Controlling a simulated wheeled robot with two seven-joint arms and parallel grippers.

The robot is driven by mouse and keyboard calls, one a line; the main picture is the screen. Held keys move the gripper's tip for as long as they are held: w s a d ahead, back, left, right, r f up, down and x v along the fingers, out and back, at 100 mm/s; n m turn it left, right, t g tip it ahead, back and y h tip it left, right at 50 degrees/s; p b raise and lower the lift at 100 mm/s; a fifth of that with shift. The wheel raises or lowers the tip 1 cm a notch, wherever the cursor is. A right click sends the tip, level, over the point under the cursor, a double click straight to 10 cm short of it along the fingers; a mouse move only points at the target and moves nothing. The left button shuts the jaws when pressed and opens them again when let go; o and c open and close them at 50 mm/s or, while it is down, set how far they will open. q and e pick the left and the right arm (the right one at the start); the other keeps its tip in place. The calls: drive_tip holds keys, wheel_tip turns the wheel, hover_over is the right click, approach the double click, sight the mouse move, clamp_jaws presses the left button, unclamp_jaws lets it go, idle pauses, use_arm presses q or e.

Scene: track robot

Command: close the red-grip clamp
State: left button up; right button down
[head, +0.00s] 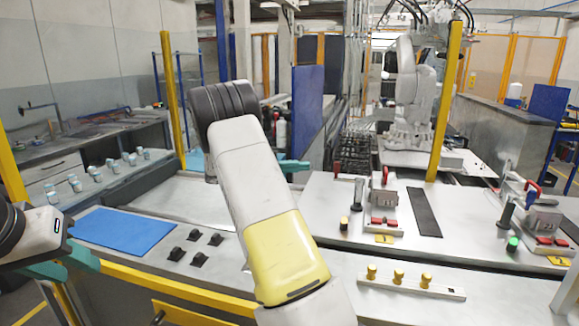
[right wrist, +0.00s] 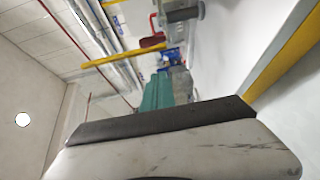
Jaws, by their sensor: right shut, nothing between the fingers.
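Two clamps with red grips show in the head view: one (head: 385,180) at the middle right and one (head: 532,187) at the far right. Each stands on a grey block with red pads. I cannot tell which one the task means, nor whether either is closed. My right gripper (head: 299,165) is mostly hidden behind my own wrist; only teal fingers show, left of the nearer clamp and apart from it. In the right wrist view its fingers (right wrist: 158,91) are together and empty, with a red part (right wrist: 152,41) beyond. My left gripper (head: 60,266) is at the left edge, its finger gap unclear.
A blue mat (head: 125,231) and several black blocks (head: 197,247) lie on the left bench. A rail with yellow knobs (head: 398,277) lies at the front right. A black strip (head: 424,212) lies between the clamps. A yellow post (head: 445,105) stands behind.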

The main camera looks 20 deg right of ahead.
sight(347, 180)
drive_tip(key=s+d, duration=0.4)
drive_tip(key=d, duration=0.3)
drive_tip(key=shift+h, duration=0.3)
drive_tip(key=shift+w+d, duration=0.1)
idle(0.4)
